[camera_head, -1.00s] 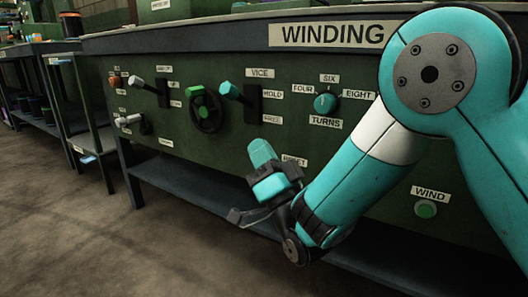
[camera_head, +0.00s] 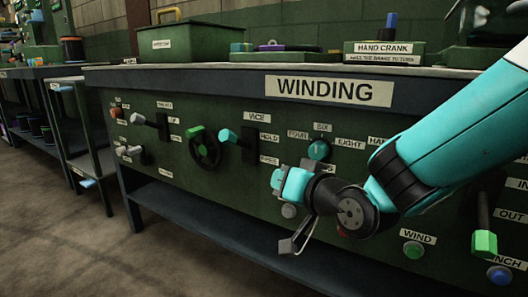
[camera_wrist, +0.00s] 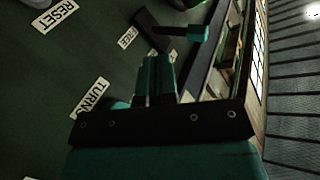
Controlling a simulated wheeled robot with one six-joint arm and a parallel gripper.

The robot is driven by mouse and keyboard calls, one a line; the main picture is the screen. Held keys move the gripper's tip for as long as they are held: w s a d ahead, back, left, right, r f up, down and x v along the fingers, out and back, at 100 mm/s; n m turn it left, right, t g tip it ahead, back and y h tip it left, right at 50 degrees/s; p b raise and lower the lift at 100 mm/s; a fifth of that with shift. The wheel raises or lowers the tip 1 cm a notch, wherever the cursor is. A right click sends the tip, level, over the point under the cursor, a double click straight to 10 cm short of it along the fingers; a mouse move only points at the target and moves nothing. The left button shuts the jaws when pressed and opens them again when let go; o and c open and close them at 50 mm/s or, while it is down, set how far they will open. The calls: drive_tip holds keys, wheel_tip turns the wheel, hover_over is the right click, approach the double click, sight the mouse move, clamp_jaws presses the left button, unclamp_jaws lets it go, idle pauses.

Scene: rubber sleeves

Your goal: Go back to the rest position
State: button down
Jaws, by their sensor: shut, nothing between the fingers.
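My gripper (camera_head: 277,180) is in front of the green winding panel (camera_head: 225,180), below the turns knob (camera_head: 318,150) and to the right of the vice lever (camera_head: 232,137). In the wrist view my gripper (camera_wrist: 155,72) has its two fingers together with nothing between them. The vice lever with its teal handle (camera_wrist: 185,31) shows just beyond the fingertips there; I cannot tell the exact gap. My arm reaches in from the right edge of the head view and partly hides the panel.
The WIND button (camera_head: 413,250), a green-handled lever (camera_head: 484,243) and a blue button (camera_head: 499,274) sit at the lower right. A green box (camera_head: 190,40) stands on the bench top. Open floor (camera_head: 60,235) lies at left.

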drive_tip(key=s+d+r+n+g+h+p, duration=0.2)
drive_tip(key=s+d+r+g+p, duration=0.15)
drive_tip(key=s, duration=0.55)
drive_tip(key=s+d+r+n+g+h+p, duration=0.1)
drive_tip(key=s+d+r+n+g+p, duration=0.15)
drive_tip(key=s+d+g, duration=0.4)
drive_tip(key=s+d+r+n+g+h+p, duration=0.2)
drive_tip(key=s+g+p, duration=0.15)
drive_tip(key=s, duration=0.65)
wheel_tip(320, 180, up, 37)
drive_tip(key=p, duration=3.7)
drive_tip(key=shift+w+a+m, duration=0.15)
drive_tip(key=shift+a+m, duration=0.15)
drive_tip(key=shift+m, duration=0.05)
